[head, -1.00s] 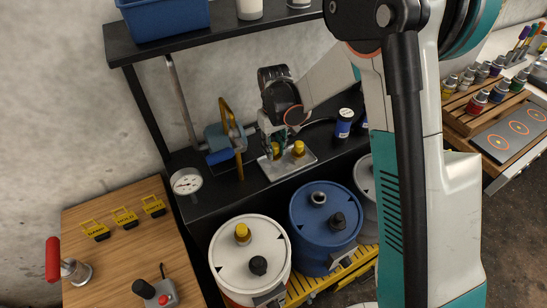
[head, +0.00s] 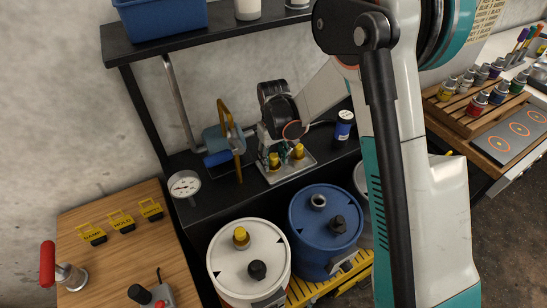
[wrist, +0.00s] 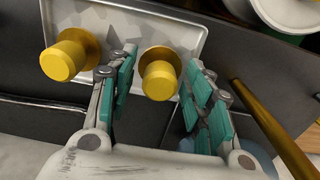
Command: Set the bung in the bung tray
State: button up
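A yellow bung (head: 274,160) is at the left of the metal bung tray (head: 285,174); a second yellow bung (head: 298,152) stands on the tray to its right. My gripper (head: 268,153) is low at the left bung. In the wrist view, my gripper (wrist: 162,92) has its teal-padded fingers spread, with one bung (wrist: 160,80) between them and gaps showing on both sides. That bung appears to rest upright at the tray's edge. The other bung (wrist: 62,60) stands outside the fingers, on the tray (wrist: 120,20). The blue drum (head: 313,245) has an uncovered round opening.
The white drum (head: 222,262) has a yellow bung (head: 241,236) on top. A clamp-like tool with a yellow bar (head: 232,140) stands left of the tray; the bar is close to the right finger in the wrist view (wrist: 275,130). A dark shelf overhangs behind.

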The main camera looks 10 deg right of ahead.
jog(key=shift+r, duration=0.1)
notch_tip(320, 180, up, 12)
jog(key=p, duration=0.3)
jog(key=shift+r+p, duration=0.15)
jog(key=shift+p, duration=0.2)
notch_tip(320, 180, up, 7)
jog(key=m+t, duration=0.1)
send_over(274, 156)
jog(key=s+d, duration=0.3)
jog(key=s, duration=0.1)
jog(key=s+d+r+m+t, duration=0.1)
jog(key=s+d+r+t, duration=0.1)
jog(key=s+d+r, duration=0.35)
jog(key=s+d+r+m+t, duration=0.2)
jog(key=s+d+t, duration=0.2)
jog(key=s, duration=1.1)
jog(key=shift+s+d+r+m, duration=0.2)
jog(key=shift+m, duration=0.1)
jog(key=shift+d, duration=0.1)
